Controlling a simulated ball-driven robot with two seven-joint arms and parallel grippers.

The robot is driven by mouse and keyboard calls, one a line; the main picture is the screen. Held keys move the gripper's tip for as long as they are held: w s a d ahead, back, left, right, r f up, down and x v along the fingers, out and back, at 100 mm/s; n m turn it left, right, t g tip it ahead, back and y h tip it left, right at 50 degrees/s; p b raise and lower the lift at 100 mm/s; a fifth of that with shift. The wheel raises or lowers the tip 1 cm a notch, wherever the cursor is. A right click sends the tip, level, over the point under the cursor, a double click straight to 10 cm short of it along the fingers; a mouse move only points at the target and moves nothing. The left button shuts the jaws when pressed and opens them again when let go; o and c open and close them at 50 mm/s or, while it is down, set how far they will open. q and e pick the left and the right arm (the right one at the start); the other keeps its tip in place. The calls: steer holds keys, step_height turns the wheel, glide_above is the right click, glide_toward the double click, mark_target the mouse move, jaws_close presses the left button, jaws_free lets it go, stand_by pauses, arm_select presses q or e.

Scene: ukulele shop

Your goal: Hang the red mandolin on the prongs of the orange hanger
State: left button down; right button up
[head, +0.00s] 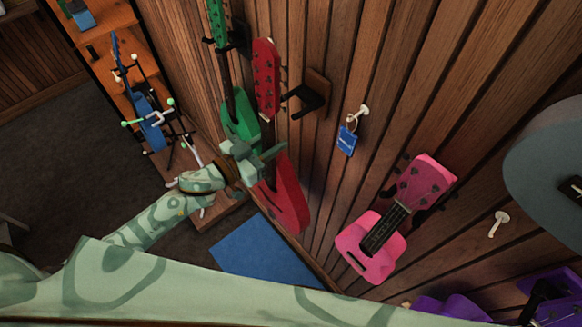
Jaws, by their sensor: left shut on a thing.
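The red mandolin (285,198) is roughly upright in front of the plank wall, its headstock (266,78) at the top and its body below. My left gripper (262,160) is shut on it around the lower neck, hiding that part. A hanger with a brown-orange wooden block (319,88) and dark prongs (300,100) is fixed to the wall just right of the headstock. The prong tips look close to the headstock's lower right edge; I cannot tell whether they touch. My right gripper is not in view.
A green instrument (238,112) hangs close left of the mandolin. A blue tag (347,140) on a white peg and a pink ukulele (372,245) are to the right. A blue instrument (150,122) stands at left. A blue mat (262,252) lies below.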

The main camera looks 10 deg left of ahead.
arm_select(q)
steer(key=shift+p+v, duration=0.35)
steer(key=shift+v, duration=1.65)
